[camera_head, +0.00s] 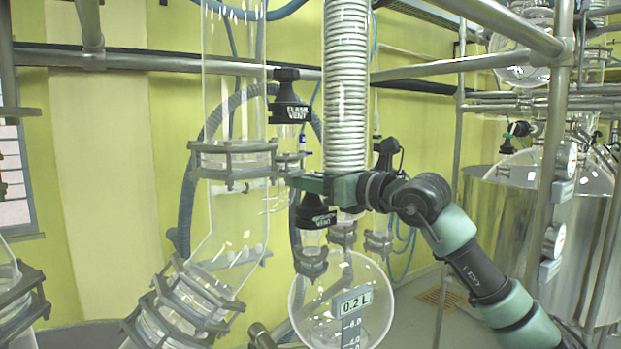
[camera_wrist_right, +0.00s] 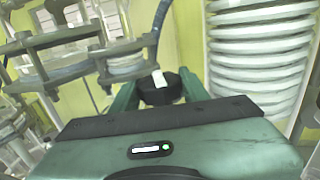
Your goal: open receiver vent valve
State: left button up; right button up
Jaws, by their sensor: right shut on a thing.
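A black vent valve (camera_head: 315,217) with white lettering ending in "VENT" stands on a glass neck above the round receiver flask (camera_head: 307,310). My right gripper (camera_head: 308,184) is at the top of this valve. In the right wrist view, its two green fingers (camera_wrist_right: 158,92) are on either side of a round black knob (camera_wrist_right: 160,96) with a white mark on top. They are shut on the knob. The gripper body hides the knob's near side. My left gripper is not in either view.
The coiled glass condenser (camera_head: 346,90) rises beside the gripper. A wide glass tube with a grey clamp (camera_head: 232,160) is to the left. Metal rails (camera_head: 430,66) cross behind and above.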

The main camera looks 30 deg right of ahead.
jog(key=n+g+y+p, duration=0.1)
jog(key=n+g+y, duration=0.1)
jog(key=n+y, duration=0.1)
jog(key=shift+y+p, duration=0.35)
jog(key=shift+y, duration=0.55)
jog(key=shift+s+f+n+g+y, duration=0.1)
jog(key=shift+n+g+y, duration=0.5)
jog(key=shift+g, duration=0.1)
jog(key=o, duration=1.1)
jog(key=shift+s+r, duration=0.2)
jog(key=shift+s, duration=0.05)
